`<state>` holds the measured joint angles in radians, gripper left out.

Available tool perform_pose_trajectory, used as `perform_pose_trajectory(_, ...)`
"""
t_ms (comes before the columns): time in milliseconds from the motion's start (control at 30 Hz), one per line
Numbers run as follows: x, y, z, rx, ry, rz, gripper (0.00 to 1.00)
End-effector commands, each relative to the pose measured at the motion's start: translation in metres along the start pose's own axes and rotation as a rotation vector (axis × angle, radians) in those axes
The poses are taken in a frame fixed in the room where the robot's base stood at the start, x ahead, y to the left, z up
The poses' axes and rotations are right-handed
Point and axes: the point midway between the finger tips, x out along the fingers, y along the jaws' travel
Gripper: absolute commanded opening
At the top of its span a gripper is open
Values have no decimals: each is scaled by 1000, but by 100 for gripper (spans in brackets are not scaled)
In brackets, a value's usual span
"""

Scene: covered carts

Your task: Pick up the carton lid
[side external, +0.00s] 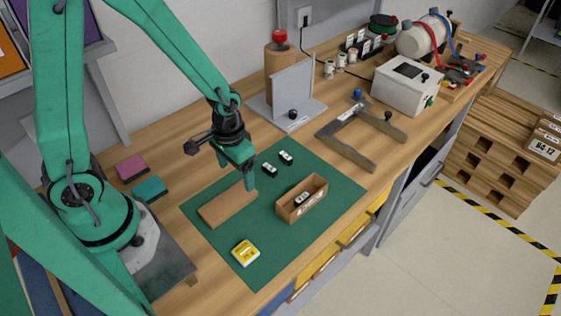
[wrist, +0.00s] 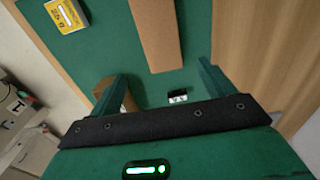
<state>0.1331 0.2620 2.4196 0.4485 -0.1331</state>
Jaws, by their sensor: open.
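The carton lid (side external: 227,206) is a flat brown cardboard piece lying on the green mat (side external: 320,178). The lid also shows in the wrist view (wrist: 155,35), running up from between my fingertips. My gripper (side external: 238,183) points down at the lid's far end, fingers spread and empty; the wrist view shows the open fingers (wrist: 160,72) on either side of it. I cannot tell their exact height over the lid. The open carton (side external: 290,214), with a small white-and-black car (side external: 302,198) inside, stands right of the lid. The left finger partly hides the carton in the wrist view.
A yellow box (side external: 245,253) lies near the mat's front edge. Pink (side external: 132,168) and teal (side external: 150,189) blocks lie left of the mat. A grey stop (side external: 360,137) stands behind right.

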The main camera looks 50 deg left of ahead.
Motion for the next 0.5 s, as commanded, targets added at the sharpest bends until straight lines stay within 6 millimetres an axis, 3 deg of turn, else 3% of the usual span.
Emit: perform_pose_trajectory(500,16,1,2,0,-14,-2,82)
